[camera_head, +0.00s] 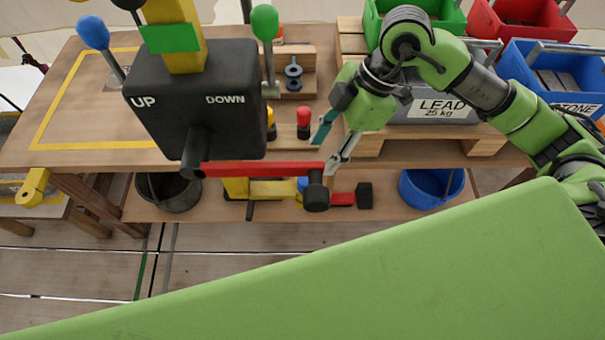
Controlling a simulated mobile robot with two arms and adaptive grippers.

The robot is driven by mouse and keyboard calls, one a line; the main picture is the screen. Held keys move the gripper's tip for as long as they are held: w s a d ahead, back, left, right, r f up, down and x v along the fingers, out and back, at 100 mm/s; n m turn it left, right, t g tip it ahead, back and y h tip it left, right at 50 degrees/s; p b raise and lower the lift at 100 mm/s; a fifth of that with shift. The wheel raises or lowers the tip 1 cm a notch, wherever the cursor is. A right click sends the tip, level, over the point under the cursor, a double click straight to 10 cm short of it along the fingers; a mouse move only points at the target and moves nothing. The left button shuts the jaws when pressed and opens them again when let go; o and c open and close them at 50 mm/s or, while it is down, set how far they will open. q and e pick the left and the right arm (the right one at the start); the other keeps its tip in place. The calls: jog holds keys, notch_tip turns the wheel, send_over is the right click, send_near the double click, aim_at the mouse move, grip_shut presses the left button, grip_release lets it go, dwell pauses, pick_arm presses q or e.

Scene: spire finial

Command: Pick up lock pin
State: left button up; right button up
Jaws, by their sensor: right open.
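No part is labelled as the lock pin. A small red-topped peg with a dark base (303,122) stands on the wooden table just left of my right gripper and may be it. A yellow-topped peg (270,122) stands beside it, partly hidden behind the black control box. My right gripper (328,150) is open and empty, its fingers pointing down and left near the table's front edge, apart from the red-topped peg. The left gripper is out of view.
The black UP/DOWN control box (195,105) with a red crank bar (260,168) blocks the middle left. A LEAD block (440,108) sits on a pallet (400,142). Blue bucket (432,188) and black bucket (168,192) stand on the lower shelf.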

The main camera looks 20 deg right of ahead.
jog(key=x, duration=0.5)
jog(key=shift+w+a+f, duration=0.1)
jog(key=shift+f, duration=0.15)
jog(key=shift+s+p+x, duration=0.2)
jog(key=shift+p+x, duration=0.45)
jog(key=shift+x, duration=1.75)
jog(key=shift+f, duration=0.2)
jog(key=shift+a+f, duration=0.1)
jog(key=shift+c, duration=0.2)
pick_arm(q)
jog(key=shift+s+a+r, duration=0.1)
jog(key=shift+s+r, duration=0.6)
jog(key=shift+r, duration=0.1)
pick_arm(e)
grip_shut()
